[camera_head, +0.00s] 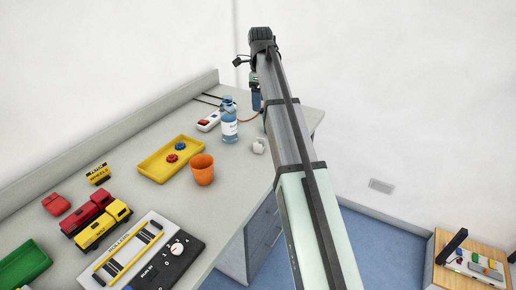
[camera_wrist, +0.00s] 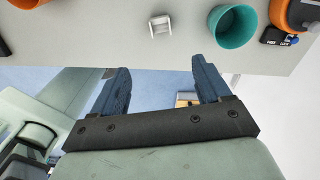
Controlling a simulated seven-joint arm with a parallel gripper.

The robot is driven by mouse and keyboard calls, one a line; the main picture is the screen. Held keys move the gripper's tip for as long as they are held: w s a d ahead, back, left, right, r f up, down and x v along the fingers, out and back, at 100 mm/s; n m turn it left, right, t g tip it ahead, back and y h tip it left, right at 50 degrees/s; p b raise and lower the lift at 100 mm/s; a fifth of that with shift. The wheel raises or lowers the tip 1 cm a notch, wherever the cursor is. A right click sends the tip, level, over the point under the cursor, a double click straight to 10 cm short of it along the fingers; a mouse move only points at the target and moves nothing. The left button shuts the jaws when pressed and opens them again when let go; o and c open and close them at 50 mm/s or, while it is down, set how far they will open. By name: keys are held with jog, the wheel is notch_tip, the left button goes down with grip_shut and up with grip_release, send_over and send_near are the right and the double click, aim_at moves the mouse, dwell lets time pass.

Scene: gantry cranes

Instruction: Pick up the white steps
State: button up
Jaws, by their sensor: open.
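The white steps (camera_wrist: 160,26) show in the wrist view as a small white piece on the grey bench, close to its edge. In the head view a small white piece (camera_head: 259,147), likely the steps, stands at the bench's right edge, just left of my arm. My gripper (camera_wrist: 162,78) is open and empty, its two dark blue fingers wide apart. The steps lie beyond the fingertips in the wrist view, roughly centred between them and not touched.
In the wrist view a teal cup (camera_wrist: 232,26) stands right of the steps, with an orange object (camera_wrist: 292,16) further right. In the head view a blue bottle (camera_head: 229,122), an orange cup (camera_head: 203,170) and a yellow tray (camera_head: 158,166) stand left of the white piece.

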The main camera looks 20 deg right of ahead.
send_over(258, 142)
jog(key=s, duration=0.2)
notch_tip(258, 142, down, 14)
jog(key=shift+w+d+r, duration=0.1)
jog(key=shift+w+a+f, duration=0.15)
jog(key=shift+f, duration=1.2)
jog(key=shift+w+a+f, duration=0.1)
jog(key=shift+f, duration=1.25)
jog(key=shift+c, duration=0.2)
jog(key=c, duration=1)
